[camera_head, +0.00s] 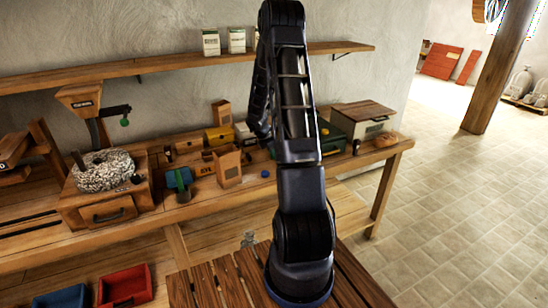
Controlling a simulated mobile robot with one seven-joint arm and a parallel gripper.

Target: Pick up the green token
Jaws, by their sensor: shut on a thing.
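I cannot make out a green token in the head view. My own arm rises in the middle and covers part of the bench. Its far links fold down behind the upright part, over the bench's back half. My gripper's fingers are hidden behind my arm, so I cannot see what is between them. A small blue round piece (265,173) lies on the bench just left of my arm. A green knob (125,122) sits on the end of a dark lever at the left.
The wooden bench (380,160) holds a mill with a speckled stone (103,170), a paper bag (228,167), a yellow box (218,137), a green box (330,138) and a lidded crate (363,119). A shelf (180,62) runs above. Red (125,286) and blue (62,298) bins stand below. Tiled floor is free at right.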

